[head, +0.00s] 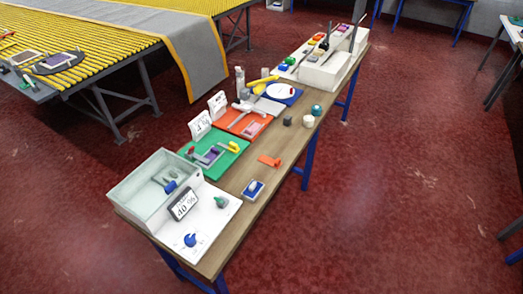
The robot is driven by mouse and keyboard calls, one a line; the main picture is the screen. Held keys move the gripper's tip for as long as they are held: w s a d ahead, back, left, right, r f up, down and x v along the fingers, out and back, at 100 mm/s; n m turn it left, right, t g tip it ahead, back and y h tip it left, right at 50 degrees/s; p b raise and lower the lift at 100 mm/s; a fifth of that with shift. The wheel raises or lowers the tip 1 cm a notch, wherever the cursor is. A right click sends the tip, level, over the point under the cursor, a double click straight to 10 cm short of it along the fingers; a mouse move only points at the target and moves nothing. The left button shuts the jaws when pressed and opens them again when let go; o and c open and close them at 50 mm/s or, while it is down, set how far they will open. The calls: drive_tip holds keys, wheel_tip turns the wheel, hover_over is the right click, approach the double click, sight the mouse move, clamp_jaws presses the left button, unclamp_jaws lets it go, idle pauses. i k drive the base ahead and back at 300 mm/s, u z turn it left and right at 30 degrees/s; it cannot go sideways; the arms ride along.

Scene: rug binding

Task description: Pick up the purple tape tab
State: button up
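A small purple piece (212,153), which looks like the purple tape tab, lies on the green mat (228,166) on the long wooden bench. A pale frame or plate seems to lie under or around it; the picture is too small to tell which. A grey tool lies just left of it and a yellow hook-shaped piece (234,147) lies to its right. Another purple patch (56,59) shows on a dark plate on the yellow slatted table; I cannot tell what it is. My gripper is not in view.
A clear-walled bin (138,190) and a white panel with knobs (211,222) stand at the bench's near end. An orange mat (228,124) lies beyond the green one. An orange piece (269,160) and a blue block (252,190) lie along the right edge. Red floor is open to the right.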

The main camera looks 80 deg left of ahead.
sight(215, 153)
drive_tip(key=i, duration=1)
drive_tip(key=u, duration=4.55)
drive_tip(key=i, duration=1)
drive_tip(key=u, duration=0.05)
